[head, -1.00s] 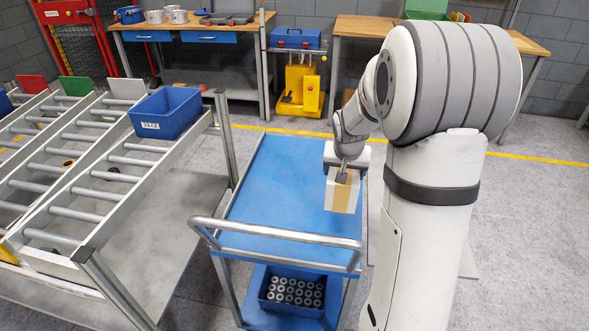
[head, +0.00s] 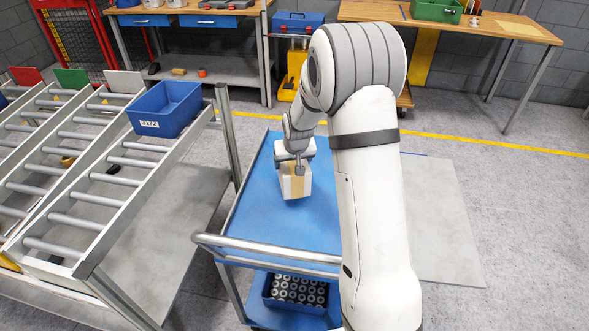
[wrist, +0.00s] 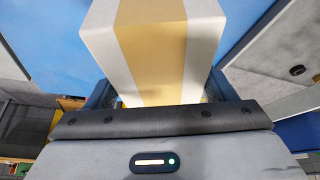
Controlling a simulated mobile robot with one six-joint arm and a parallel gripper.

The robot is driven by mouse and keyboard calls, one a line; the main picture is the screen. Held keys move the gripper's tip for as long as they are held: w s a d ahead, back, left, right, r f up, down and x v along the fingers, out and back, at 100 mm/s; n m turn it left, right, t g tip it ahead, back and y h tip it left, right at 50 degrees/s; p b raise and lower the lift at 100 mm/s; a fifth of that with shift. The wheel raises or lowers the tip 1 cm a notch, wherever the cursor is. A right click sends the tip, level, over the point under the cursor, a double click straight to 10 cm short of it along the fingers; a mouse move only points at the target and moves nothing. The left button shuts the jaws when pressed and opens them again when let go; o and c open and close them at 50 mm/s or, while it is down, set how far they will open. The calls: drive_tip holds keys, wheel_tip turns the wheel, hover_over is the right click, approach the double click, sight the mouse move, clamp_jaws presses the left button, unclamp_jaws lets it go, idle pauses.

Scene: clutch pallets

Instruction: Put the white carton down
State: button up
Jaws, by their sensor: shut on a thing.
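The white carton (head: 294,184) has a tan band down its face. It is at the blue top of the trolley (head: 262,222), over its middle. My gripper (head: 294,164) is shut on the carton from above. In the wrist view the carton (wrist: 100,45) fills the top middle, between the dark fingers, with its tan band facing the camera. I cannot tell whether the carton's bottom touches the trolley top. The fingertips are partly hidden.
The trolley's handle rail (head: 265,255) is at the near end. A crate of grey cylinders (head: 296,291) sits on its lower shelf. A roller rack with a blue bin (head: 165,108) stands at left. The trolley top around the carton is clear.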

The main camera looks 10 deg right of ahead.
drive_tip(key=shift+f, duration=1.55)
drive_tip(key=shift+f, duration=0.25)
drive_tip(key=o, duration=1.2)
drive_tip(key=shift+o, duration=0.2)
drive_tip(key=shift+r, duration=0.1)
